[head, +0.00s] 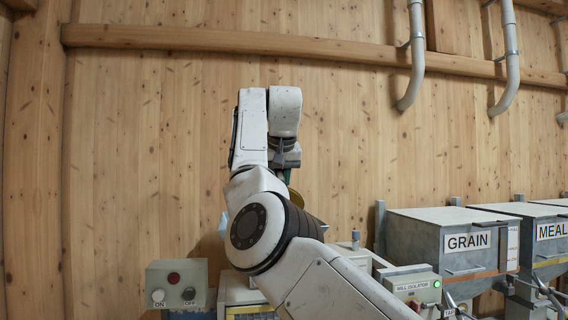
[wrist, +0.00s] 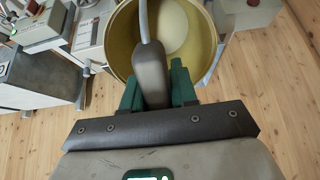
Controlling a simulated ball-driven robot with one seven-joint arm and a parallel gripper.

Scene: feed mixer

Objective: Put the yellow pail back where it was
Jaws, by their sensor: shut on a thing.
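The yellow pail (wrist: 128,52) hangs just beyond my gripper in the wrist view, and I look into its open top. Its inside is yellow with a paler round area at the bottom. My gripper (wrist: 157,86) has green fingers shut on either side of the dark grip on the pail's handle. In the head view only a small yellow part of the pail (head: 296,198) shows behind my arm. My gripper is mostly hidden there too. The pail looks held up above the wooden floor.
The grain bin (head: 440,240) and meal bin (head: 545,245) stand at the right. A box with ON and OFF buttons (head: 177,284) is at the lower left, and a mill isolator box (head: 414,287) is right of my arm. Bare wooden floor (wrist: 270,90) shows right of the pail.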

